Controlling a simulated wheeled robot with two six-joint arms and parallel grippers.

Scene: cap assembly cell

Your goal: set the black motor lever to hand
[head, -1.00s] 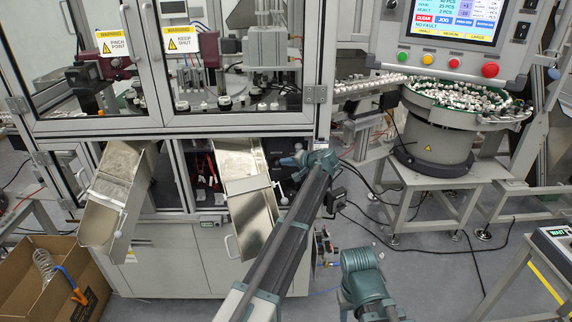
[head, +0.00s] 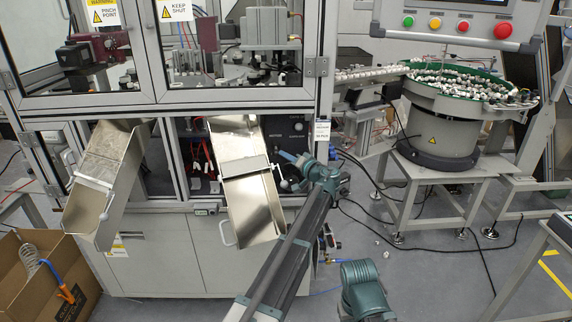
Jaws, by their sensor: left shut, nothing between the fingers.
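A dark control panel (head: 272,127) with small light lettering and a round dial (head: 298,127) is set in the machine front, right of the middle chute. Its lettering seems to include the word MOTOR. I cannot make out the black motor lever or its setting; it is too small, or hidden by my gripper. My right gripper is out of view.
A bowl feeder (head: 440,135) stands at the right, a cardboard box (head: 35,285) at the lower left.

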